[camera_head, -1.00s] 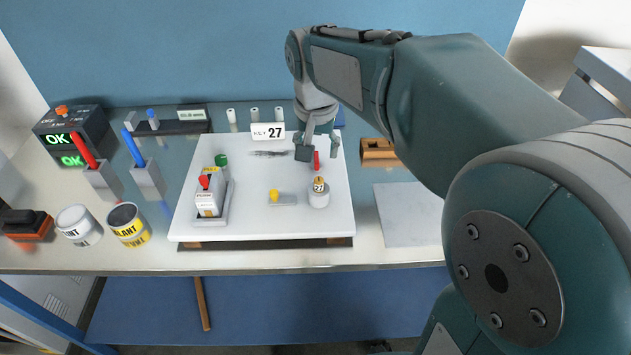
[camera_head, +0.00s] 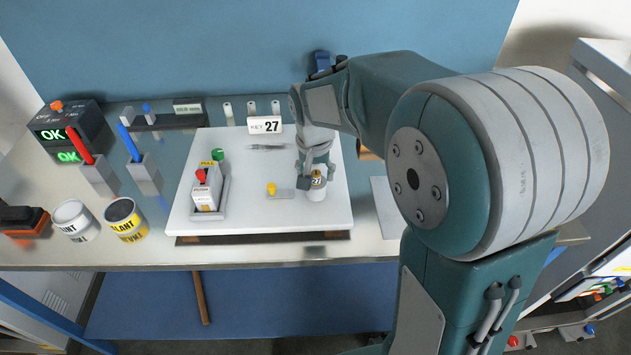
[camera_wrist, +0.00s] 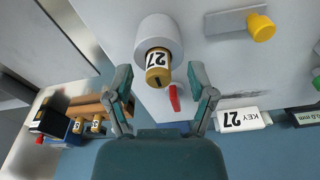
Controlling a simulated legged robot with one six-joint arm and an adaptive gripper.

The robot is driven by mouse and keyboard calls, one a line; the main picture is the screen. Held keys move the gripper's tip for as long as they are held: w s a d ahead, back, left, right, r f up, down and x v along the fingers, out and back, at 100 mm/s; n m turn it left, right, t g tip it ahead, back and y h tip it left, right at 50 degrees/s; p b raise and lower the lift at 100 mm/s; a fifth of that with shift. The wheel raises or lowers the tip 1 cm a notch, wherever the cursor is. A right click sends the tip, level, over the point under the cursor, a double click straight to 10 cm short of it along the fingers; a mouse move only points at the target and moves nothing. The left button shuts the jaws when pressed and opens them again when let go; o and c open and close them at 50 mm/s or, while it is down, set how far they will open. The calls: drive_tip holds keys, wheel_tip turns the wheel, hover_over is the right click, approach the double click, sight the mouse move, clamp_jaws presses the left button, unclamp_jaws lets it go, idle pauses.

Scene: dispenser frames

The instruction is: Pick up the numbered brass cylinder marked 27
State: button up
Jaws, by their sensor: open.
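The brass cylinder marked 27 (camera_wrist: 158,66) stands in a round white holder (camera_wrist: 150,36) in the wrist view, its number label facing the camera. In the head view the cylinder (camera_head: 316,178) is at the right front of the white board, partly covered by my gripper. My gripper (camera_wrist: 160,82) is open, with one finger on each side of the cylinder's end in the wrist picture. I cannot tell whether a finger touches it. In the head view my gripper (camera_head: 318,180) points down over the holder.
A red piece (camera_wrist: 174,97) lies close to the cylinder. A yellow-knobbed block (camera_head: 280,193) stands left of the holder. A sign (camera_head: 265,125) reading KEY 27 is at the board's back. Other numbered brass cylinders (camera_wrist: 97,122) sit in a wooden rack (camera_wrist: 89,110).

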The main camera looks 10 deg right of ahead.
drive_tip(key=shift+f, duration=0.15)
clamp_jaws()
